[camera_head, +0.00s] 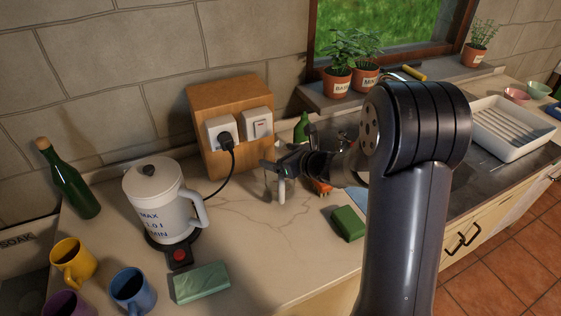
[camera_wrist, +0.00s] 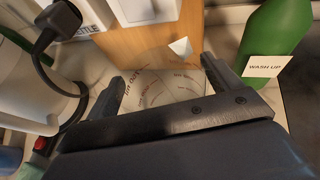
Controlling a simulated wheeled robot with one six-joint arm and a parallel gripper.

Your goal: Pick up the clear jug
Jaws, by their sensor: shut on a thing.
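The clear jug (camera_wrist: 168,86) is see-through with red printed markings and sits between my two fingers in the wrist view. My gripper (camera_wrist: 164,72) is shut on it, one finger on each side. In the head view my gripper (camera_head: 276,166) is over the counter in front of the wooden socket block. There the jug is hard to make out against the pale counter, and I cannot tell whether its base touches the counter.
A white kettle (camera_head: 156,203) stands left of my gripper, its black cord (camera_head: 222,178) running to the wooden block (camera_head: 230,95). A green wash-up bottle (camera_wrist: 277,45) is close on the right. A green sponge (camera_head: 348,223), a teal block (camera_head: 199,283) and mugs (camera_head: 132,290) are nearer.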

